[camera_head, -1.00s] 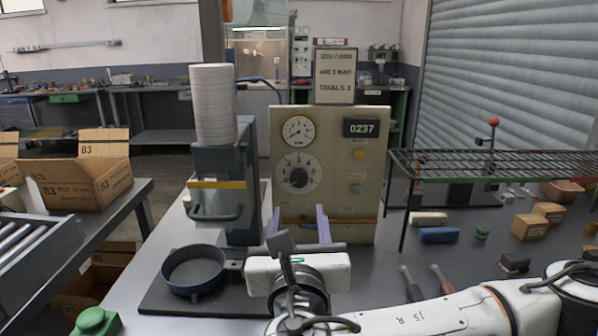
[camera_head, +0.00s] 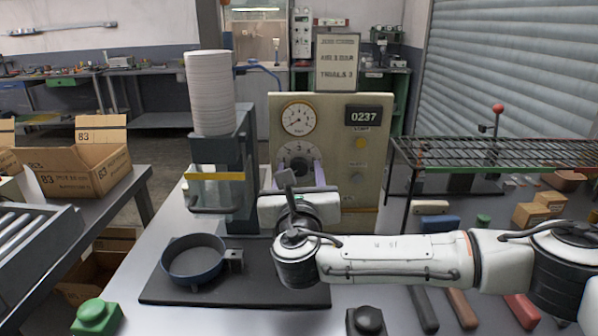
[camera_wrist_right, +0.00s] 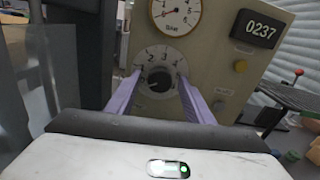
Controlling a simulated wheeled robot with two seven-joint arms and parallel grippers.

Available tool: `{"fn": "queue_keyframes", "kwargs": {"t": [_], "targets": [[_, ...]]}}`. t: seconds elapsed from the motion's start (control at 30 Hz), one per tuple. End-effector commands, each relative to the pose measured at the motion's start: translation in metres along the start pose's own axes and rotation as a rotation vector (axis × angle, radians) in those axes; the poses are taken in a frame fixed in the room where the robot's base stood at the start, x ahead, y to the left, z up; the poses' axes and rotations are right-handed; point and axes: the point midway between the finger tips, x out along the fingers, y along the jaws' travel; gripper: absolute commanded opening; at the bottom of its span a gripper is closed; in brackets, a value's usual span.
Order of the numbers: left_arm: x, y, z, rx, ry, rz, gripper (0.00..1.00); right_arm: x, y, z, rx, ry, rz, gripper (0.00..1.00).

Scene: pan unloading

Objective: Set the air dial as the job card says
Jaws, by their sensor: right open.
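The air dial (camera_wrist_right: 158,81) is a black knob on a round white scale with numbers, on the front of a beige panel (camera_head: 360,190). In the head view the upper part of its scale (camera_head: 297,152) shows; my right gripper hides the rest. My right gripper (camera_head: 300,173) is open, its purple fingers pointing at the dial. In the right wrist view the fingers (camera_wrist_right: 160,88) stand on either side of the knob; I cannot tell whether they touch it. The job card (camera_head: 338,61) stands on the panel and appears to read air 3 bar, trials 3. My left gripper is not in view.
A pressure gauge (camera_head: 298,118) sits above the dial, beside a display reading 0237 (camera_head: 364,117). A press with a stack of white discs (camera_head: 210,95) stands left of the panel. A dark pan (camera_head: 194,258) lies in front. A wire rack (camera_head: 500,152) is at right.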

Motion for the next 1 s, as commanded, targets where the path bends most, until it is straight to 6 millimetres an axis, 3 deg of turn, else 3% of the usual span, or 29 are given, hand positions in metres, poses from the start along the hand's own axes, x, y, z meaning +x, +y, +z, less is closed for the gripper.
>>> {"fn": "queue_keyframes", "kwargs": {"t": [0.2,0.43,0.77,1.0], "targets": [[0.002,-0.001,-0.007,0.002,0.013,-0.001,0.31,0.0,0.0,0.0,0.0,0.0,0.0,0.46],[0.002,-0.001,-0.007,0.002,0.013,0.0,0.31,0.0,0.0,0.0,0.0,0.0,0.0,0.07],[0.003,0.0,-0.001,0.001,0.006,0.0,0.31,0.0,0.0,-0.002,0.045,0.002,-0.001,0.07],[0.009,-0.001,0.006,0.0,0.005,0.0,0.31,0.0,0.0,-0.004,0.189,0.003,-0.002,0.07]]}}
